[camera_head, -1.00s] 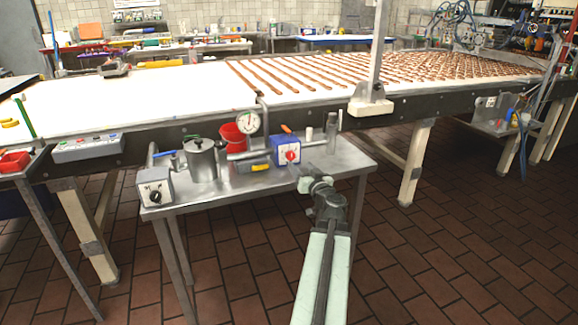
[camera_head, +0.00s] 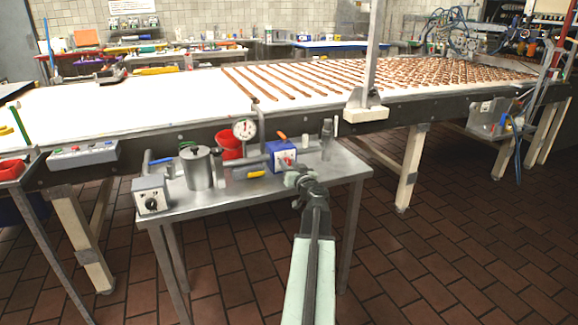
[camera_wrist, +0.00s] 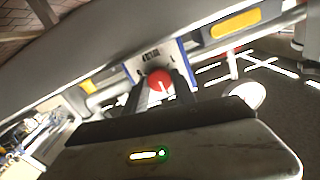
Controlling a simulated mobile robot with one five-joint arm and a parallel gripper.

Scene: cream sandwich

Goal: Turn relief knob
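A red round knob with a pale pointer mark sits on the white face of a small blue box (camera_head: 278,152) on the metal side table. In the wrist view the red knob (camera_wrist: 160,77) shows between the two dark finger ends of my gripper (camera_wrist: 161,92). The fingers are apart, one at each side of the knob's lower part. I cannot tell if they touch it. In the head view my gripper (camera_head: 292,180) is just in front of the box and partly overlaps its lower right. No readable label says which control is the relief knob.
The side table (camera_head: 245,200) also holds a grey box with a black dial (camera_head: 151,202), a metal pot (camera_head: 198,170), a round gauge (camera_head: 244,129), a red cup (camera_head: 229,146) and pipes. A conveyor (camera_head: 130,115) runs behind. The floor on the right is open.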

